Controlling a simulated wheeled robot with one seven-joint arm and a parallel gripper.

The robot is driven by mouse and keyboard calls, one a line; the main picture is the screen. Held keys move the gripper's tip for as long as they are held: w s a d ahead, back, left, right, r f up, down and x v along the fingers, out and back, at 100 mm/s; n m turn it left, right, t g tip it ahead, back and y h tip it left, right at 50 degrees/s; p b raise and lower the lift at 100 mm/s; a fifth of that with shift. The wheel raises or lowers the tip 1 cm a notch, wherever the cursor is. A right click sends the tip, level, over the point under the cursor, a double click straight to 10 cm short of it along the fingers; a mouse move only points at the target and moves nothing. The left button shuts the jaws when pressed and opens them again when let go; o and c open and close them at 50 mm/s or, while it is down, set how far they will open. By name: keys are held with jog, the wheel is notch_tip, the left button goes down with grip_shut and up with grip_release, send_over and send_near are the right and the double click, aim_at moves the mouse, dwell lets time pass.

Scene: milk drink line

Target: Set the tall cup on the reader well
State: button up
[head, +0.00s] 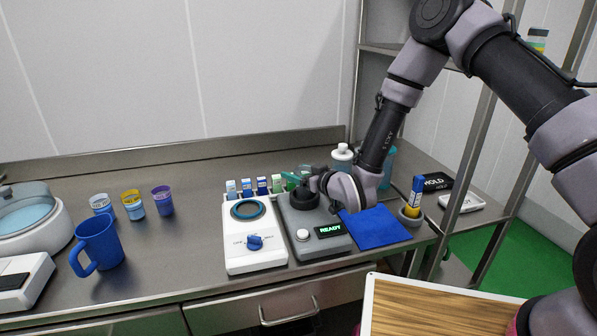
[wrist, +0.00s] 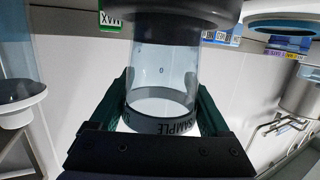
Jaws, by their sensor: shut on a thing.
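The reader is a dark grey box (head: 331,243) with a lit READY display, just right of the white device. Its dark round well (head: 304,199) is at the back left of its top. My gripper (head: 300,181) is right above the well. In the wrist view my gripper (wrist: 163,121) is shut on the tall cup (wrist: 168,68), a clear cylinder with a grey SAMPLE band between the green fingers. The cup's far end meets a dark round rim (wrist: 188,10). I cannot tell whether it is fully seated there. In the head view the cup is mostly hidden.
The white device (head: 253,245) with a blue knob stands close on the left, with several small coloured vials (head: 247,188) behind. A blue cloth (head: 374,226) and a grey holder (head: 411,215) are on the right. A blue mug (head: 97,243) and three small cups stand left.

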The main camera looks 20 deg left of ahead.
jog(key=shift+f, duration=0.25)
jog(key=o, duration=1.1)
jog(key=shift+d, duration=0.1)
jog(key=v, duration=1)
jog(key=shift+s+d+r, duration=0.15)
jog(key=shift+s+d, duration=0.1)
jog(key=shift+s, duration=0.05)
